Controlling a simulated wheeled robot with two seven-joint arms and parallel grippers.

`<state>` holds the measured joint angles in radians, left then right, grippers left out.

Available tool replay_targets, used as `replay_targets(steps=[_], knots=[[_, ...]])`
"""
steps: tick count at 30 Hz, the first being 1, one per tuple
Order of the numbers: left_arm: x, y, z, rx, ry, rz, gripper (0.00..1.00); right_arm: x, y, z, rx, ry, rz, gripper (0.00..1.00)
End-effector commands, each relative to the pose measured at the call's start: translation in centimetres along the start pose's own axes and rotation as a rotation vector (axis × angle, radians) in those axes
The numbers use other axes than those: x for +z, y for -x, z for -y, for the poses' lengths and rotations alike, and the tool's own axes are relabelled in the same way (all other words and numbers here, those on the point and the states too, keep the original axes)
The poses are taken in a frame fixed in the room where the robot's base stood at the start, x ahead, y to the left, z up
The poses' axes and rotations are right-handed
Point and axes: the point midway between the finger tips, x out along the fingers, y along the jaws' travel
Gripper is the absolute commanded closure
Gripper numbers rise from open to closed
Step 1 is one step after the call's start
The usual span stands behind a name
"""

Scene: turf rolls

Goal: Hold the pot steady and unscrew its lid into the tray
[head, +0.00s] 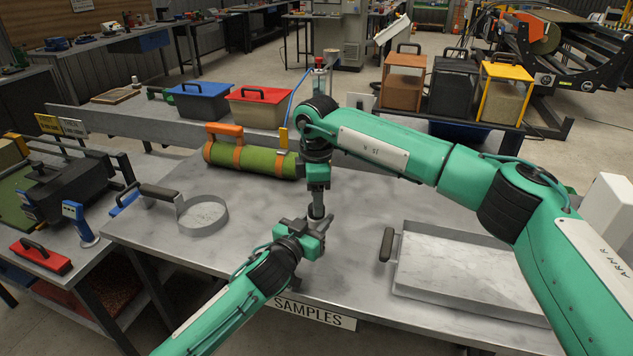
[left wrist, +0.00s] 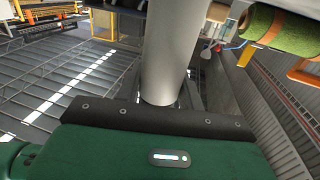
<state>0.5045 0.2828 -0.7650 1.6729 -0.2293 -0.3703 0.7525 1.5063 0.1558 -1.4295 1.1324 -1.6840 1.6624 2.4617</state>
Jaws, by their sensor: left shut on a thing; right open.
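The pot (head: 317,207) is a slim grey cylinder standing upright near the middle of the steel table. It also fills the upper middle of the left wrist view (left wrist: 165,55). My left gripper (head: 319,224) is shut on the pot, low on its body. My right gripper (head: 317,186) points straight down at the pot's top and is open. The lid is not clearly visible; the right gripper hides the pot's top. The shallow rectangular tray (head: 470,302) lies at the table's right and shows bare inside.
A round grey pan (head: 204,230) with a dark handle lies to the left. A green turf roll with orange straps (head: 250,159) lies behind it. Blue (head: 200,102) and red (head: 258,108) bins stand farther back. Bare table lies between the pot and the tray.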

Motion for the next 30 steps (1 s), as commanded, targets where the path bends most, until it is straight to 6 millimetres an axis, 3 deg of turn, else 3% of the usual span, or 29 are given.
replay_targets(steps=[6, 16, 23, 30], knots=[[0.0, 0.0, 0.0, 0.000, 0.000, 0.000, 1.00, 0.0, -2.1, 0.0, 0.000, 0.000, 0.001, 0.46], [0.0, 0.0, 0.0, 0.000, 0.000, 0.000, 1.00, 0.0, -2.5, 0.0, 0.001, 0.001, 0.000, 0.46], [0.0, 0.0, 0.0, 0.000, 0.000, 0.000, 1.00, 0.0, -2.5, 0.0, 0.001, 0.001, 0.000, 0.92], [0.0, 0.0, 0.0, 0.000, 0.000, 0.000, 1.00, 0.0, -2.5, 0.0, 0.001, 0.040, 0.000, 0.93]])
